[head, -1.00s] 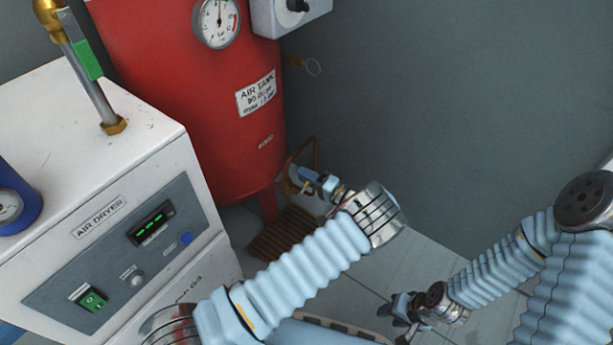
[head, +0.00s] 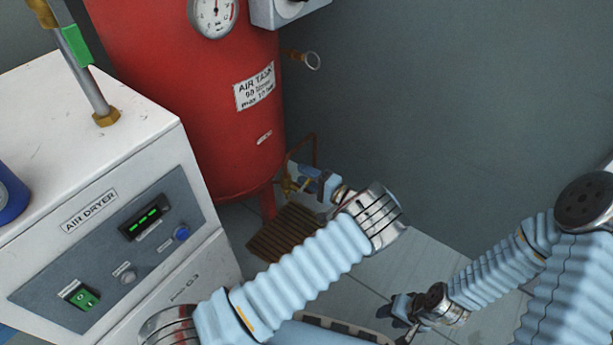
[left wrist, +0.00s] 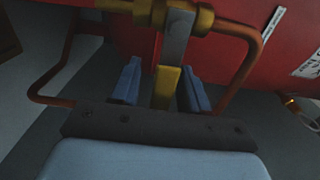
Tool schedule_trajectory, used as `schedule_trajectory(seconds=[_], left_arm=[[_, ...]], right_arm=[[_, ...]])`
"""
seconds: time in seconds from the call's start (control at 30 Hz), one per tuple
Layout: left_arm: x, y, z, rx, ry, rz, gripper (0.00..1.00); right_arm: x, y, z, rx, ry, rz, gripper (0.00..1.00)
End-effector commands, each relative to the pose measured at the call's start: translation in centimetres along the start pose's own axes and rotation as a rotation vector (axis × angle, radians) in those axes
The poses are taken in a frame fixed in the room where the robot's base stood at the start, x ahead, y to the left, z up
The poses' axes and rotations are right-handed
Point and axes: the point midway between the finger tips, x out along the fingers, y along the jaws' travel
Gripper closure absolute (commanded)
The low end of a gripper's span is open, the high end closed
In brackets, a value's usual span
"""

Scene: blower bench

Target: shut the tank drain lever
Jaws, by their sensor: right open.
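The tank drain lever (left wrist: 166,88) has a yellow end and a grey upper part, hanging from a brass valve (left wrist: 185,18) under the red air tank (head: 190,100). In the left wrist view my left gripper (left wrist: 160,90) is open, its two blue fingers on either side of the lever's yellow end, with gaps showing on both sides. In the head view the left gripper (head: 305,180) is at the brass fitting (head: 287,186) low beside the tank, and partly hides it. My right gripper (head: 398,308) is open and empty, low at the bottom right.
A bent copper pipe (left wrist: 245,65) runs around the valve, close to the left gripper. A brown slatted floor grate (head: 285,232) lies below. The white air dryer (head: 110,215) stands at the left. A grey wall (head: 440,110) is behind; open floor lies to the right.

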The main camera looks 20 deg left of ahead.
Motion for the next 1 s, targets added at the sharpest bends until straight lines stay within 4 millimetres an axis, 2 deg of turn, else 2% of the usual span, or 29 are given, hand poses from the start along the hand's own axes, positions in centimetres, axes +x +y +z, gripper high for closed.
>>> schedule_trajectory(seconds=[0.13,0.23,0.37,0.5,0.7,0.83,1.0], left_arm=[[-0.2,0.0,0.0,-0.001,0.000,0.000,0.54],[-1.1,-0.1,-0.1,-0.002,0.002,-0.001,0.54],[-3.6,-0.1,-0.1,-0.003,0.004,0.000,0.54],[-7.2,0.0,-0.1,-0.002,0.005,0.000,0.54],[-11.5,0.1,0.0,-0.001,0.003,-0.001,0.54],[-13.1,0.0,0.0,0.000,0.001,-0.001,0.54],[-13.9,0.0,0.0,0.000,0.001,0.000,0.54]], right_arm=[[0.0,0.0,0.0,0.000,0.000,0.000,0.57],[0.0,0.0,0.0,0.000,0.000,0.000,0.57],[-0.1,0.0,0.0,0.000,0.000,0.000,0.57],[-0.1,0.0,0.0,0.000,0.000,0.000,0.57],[0.0,0.0,0.0,0.000,0.000,0.000,0.57],[0.0,0.0,0.0,0.000,0.000,0.000,0.57],[0.0,0.0,0.0,0.000,0.000,0.000,0.57]])
